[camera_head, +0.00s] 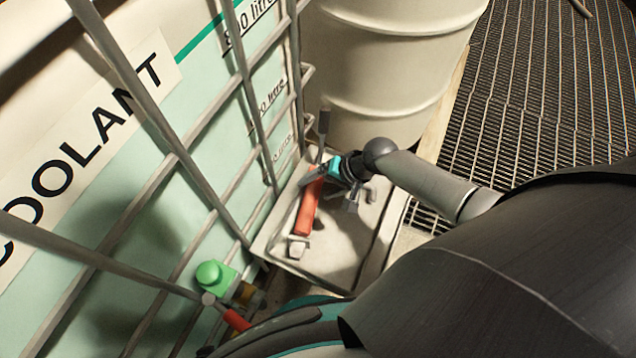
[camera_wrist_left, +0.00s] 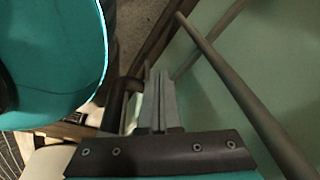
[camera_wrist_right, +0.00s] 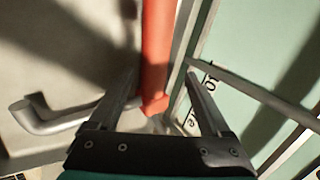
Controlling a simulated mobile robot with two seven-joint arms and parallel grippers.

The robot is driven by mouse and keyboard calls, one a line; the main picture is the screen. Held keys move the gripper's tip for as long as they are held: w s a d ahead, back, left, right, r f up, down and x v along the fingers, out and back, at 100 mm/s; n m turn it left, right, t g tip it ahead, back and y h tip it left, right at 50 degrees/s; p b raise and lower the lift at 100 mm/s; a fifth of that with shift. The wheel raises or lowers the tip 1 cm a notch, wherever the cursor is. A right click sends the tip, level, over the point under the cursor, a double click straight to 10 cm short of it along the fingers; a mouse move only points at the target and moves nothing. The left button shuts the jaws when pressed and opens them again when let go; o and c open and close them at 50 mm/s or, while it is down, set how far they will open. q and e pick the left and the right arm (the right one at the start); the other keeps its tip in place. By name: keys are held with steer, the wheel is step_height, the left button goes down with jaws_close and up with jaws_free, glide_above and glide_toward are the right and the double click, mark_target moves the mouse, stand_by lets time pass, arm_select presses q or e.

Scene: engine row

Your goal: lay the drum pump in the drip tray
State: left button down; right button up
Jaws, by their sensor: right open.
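The drum pump is a red tube (camera_head: 307,209) with grey metal ends. It lies in the pale drip tray (camera_head: 345,265), beside the caged coolant tank. A dark handle (camera_head: 323,122) sticks up near its far end. My right gripper (camera_head: 321,179) is at the pump's far part and covers some of it. In the right wrist view the red tube (camera_wrist_right: 157,45) shows between the two spread fingers, with a curved grey spout (camera_wrist_right: 50,115) to the left. My left gripper (camera_wrist_left: 158,104) shows in the left wrist view with its fingers together and nothing between them; it is hidden in the head view.
The coolant tank's metal cage (camera_head: 185,150) stands close along the left. A green-capped valve (camera_head: 214,274) with a red handle juts out near the tray's front left. A cream drum (camera_head: 385,70) stands behind the tray. Metal grating (camera_head: 545,90) lies to the right.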

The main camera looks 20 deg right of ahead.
steer(key=shift+d+r, duration=0.1)
steer(key=shift+r, duration=0.2)
steer(key=shift+s+d+r+p, duration=0.15)
steer(key=shift+r+p, duration=0.15)
steer(key=shift+p, duration=0.05)
steer(key=shift+s+d+r, duration=0.1)
steer(key=shift+d+r, duration=0.05)
steer(key=shift+r, duration=0.2)
arm_select(q)
steer(key=s+d+r+g+p, duration=0.1)
steer(key=s+d+r+p, duration=0.1)
steer(key=s+r+p, duration=0.3)
steer(key=s+p, duration=0.1)
steer(key=s, duration=0.2)
arm_select(e)
steer(key=v, duration=1.3)
arm_select(q)
steer(key=shift+s+d, duration=0.1)
steer(key=shift+d, duration=0.3)
arm_select(e)
steer(key=shift+d+r, duration=0.1)
arm_select(q)
steer(key=shift+f, duration=0.1)
